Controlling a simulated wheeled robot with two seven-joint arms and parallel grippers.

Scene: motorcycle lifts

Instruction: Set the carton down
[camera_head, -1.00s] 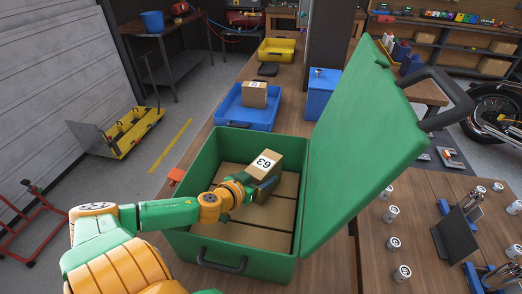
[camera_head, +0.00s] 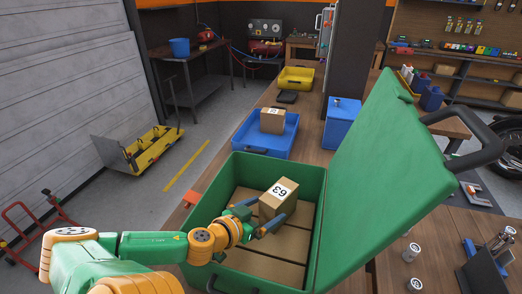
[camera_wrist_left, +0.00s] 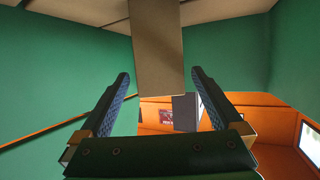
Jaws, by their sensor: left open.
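The carton (camera_head: 273,206), a small brown box with a white label marked 63, stands inside the open green case (camera_head: 227,184), on a layer of brown boxes (camera_head: 278,240). My left gripper (camera_head: 262,214) is open just in front of the carton, low in the case. In the left wrist view, the carton (camera_wrist_left: 157,60) shows between and beyond the open fingertips (camera_wrist_left: 159,76), with a gap on either side. The carton's underside is hidden, so its exact contact cannot be seen. My right gripper is in neither view.
The green lid (camera_head: 385,180) stands open on the right. Behind the case are a blue tray (camera_head: 258,147) with another carton (camera_head: 272,120), a blue box (camera_head: 342,122) and a yellow bin (camera_head: 296,78). Metal cylinders (camera_head: 412,252) stand on the table at right.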

